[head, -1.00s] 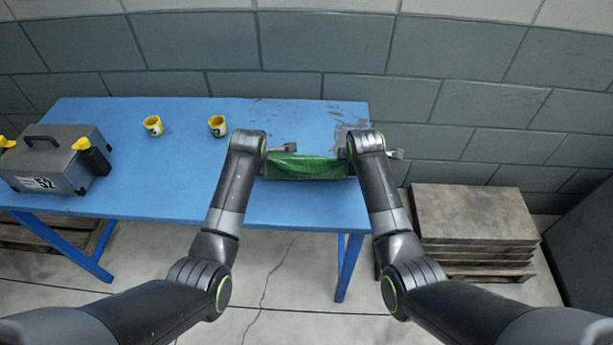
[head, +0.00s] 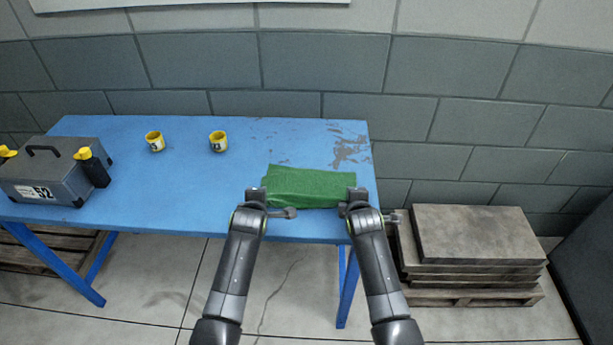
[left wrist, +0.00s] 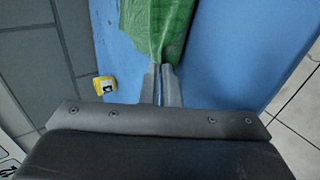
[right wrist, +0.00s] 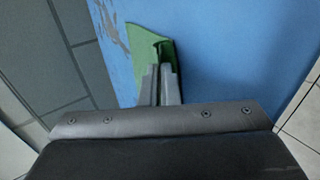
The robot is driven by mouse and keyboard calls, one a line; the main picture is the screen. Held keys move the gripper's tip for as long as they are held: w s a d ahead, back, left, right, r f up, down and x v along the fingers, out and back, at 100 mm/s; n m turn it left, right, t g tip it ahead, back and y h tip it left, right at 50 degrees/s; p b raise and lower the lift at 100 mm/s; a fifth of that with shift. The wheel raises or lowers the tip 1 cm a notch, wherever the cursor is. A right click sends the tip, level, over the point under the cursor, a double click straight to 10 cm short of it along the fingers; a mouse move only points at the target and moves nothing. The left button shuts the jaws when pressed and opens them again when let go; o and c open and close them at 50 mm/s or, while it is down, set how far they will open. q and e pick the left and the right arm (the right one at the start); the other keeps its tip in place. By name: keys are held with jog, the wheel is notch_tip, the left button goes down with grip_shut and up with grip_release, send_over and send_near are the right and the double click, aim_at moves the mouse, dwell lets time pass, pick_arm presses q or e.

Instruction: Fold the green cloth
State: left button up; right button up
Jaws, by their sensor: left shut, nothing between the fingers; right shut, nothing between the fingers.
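The green cloth (head: 312,182) lies on the right part of the blue table, near its front edge, as a compact rectangle. A crease runs across it, and its front strip looks raised or rounded. My left gripper (head: 264,186) is shut and empty at its front left corner; the left wrist view shows the cloth (left wrist: 155,28) just beyond the closed fingers (left wrist: 163,72). My right gripper (head: 351,191) is shut and empty at its front right corner; in the right wrist view a folded cloth edge (right wrist: 150,42) lies just beyond the fingers (right wrist: 160,72). I cannot tell whether the fingers touch it.
The blue table (head: 180,190) is clear left of the cloth. A block wall is behind; stacked slabs (head: 475,235) on a pallet stand right.

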pick_arm(q)
jog(key=o, duration=0.8)
pick_arm(e)
jog(key=o, duration=0.8)
